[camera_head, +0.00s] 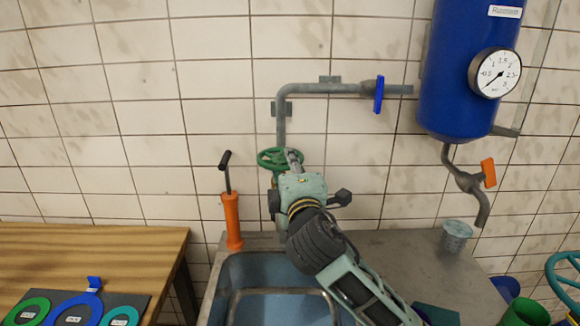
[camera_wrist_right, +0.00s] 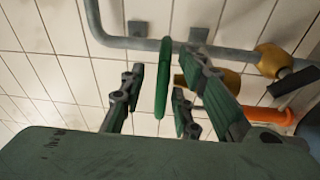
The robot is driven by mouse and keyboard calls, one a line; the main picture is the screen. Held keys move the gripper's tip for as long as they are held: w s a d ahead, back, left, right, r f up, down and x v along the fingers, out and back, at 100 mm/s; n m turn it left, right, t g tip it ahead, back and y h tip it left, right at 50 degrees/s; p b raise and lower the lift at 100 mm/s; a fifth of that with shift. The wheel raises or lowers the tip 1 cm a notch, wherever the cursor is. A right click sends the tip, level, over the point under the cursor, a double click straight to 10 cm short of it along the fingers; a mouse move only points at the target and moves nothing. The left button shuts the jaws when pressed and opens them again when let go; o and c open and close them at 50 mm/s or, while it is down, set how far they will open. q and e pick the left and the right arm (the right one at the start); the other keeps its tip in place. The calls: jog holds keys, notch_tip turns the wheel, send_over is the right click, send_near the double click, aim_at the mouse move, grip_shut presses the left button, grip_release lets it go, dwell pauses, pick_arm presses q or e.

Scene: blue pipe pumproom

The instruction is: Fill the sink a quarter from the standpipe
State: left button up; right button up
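The green handwheel (camera_head: 272,158) of the standpipe sits on a grey pipe at the back edge of the sink unit. My right gripper (camera_head: 292,160) reaches up to it and covers part of the wheel and the pipe below. In the right wrist view the wheel (camera_wrist_right: 163,78) stands edge-on between the open fingers (camera_wrist_right: 160,98), with gaps visible beside it. The sink (camera_head: 228,272) lies below my right arm, which hides much of its basin. Its inside looks bluish; I cannot tell whether it holds water. My left gripper is not in view.
An orange hand pump (camera_head: 232,220) stands left of the wheel. A blue-handled valve (camera_head: 379,94) is on the upper pipe. A blue tank with a gauge (camera_head: 495,73) and orange valve (camera_head: 488,172) hangs right, above a grey cup (camera_head: 456,235). A wooden table (camera_head: 100,250) stands left.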

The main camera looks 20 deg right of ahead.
jog(key=shift+f, duration=0.1)
jog(key=s+a, duration=0.1)
jog(key=s, duration=1.1)
jog(key=shift+a+f, duration=0.2)
jog(key=shift+f, duration=0.1)
dwell(3.0)
